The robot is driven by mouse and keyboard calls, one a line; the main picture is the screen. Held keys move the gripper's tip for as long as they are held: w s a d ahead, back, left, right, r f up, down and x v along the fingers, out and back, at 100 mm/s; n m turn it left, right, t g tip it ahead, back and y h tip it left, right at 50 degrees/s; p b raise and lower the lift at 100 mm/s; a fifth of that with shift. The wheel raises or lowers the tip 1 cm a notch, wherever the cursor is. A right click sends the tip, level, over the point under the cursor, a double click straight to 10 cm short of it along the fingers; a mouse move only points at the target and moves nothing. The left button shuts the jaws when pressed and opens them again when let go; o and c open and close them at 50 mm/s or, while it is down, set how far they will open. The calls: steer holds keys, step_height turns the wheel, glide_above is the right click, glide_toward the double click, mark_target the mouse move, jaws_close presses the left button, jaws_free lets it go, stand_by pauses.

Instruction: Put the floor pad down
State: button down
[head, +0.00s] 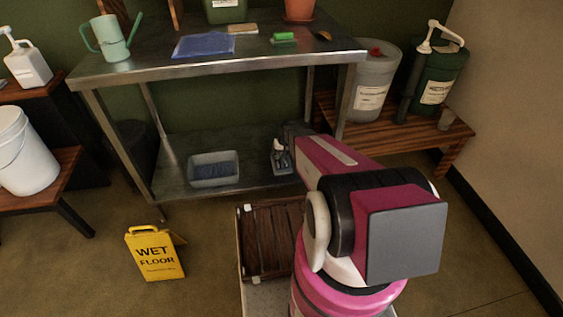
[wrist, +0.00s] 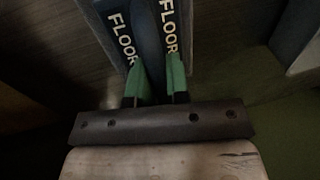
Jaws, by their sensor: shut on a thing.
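My gripper (wrist: 155,70) shows in the wrist view with two green fingertips. It is shut on a dark blue piece marked FLOOR, the floor pad (wrist: 152,45), which reaches up from between the fingertips. A second blue surface marked FLOOR (wrist: 112,28) lies just to its left; whether it belongs to a separate thing I cannot tell. In the head view my pink arm reaches to the lower shelf (head: 230,150) of the steel table. The fingertips and the pad are not clear there.
A grey-blue bin (head: 213,182) and a small blue-grey caddy (head: 282,168) stand on the lower shelf. A yellow wet-floor sign (head: 153,257) stands on the floor at front left. Table legs flank the shelf.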

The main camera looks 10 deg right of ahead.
steer(key=shift+w+d+f, duration=0.15)
steer(key=shift+w+f, duration=0.05)
steer(key=shift+f, duration=1.95)
steer(key=shift+f, duration=0.15)
steer(key=c, duration=1.1)
jaws_free()
step_height(320, 180, up, 12)
steer(key=d, duration=0.2)
steer(key=s+a+r+h, duration=0.2)
steer(key=s+r, duration=1.6)
steer(key=s, duration=0.3)
steer(key=shift+s+r, duration=0.4)
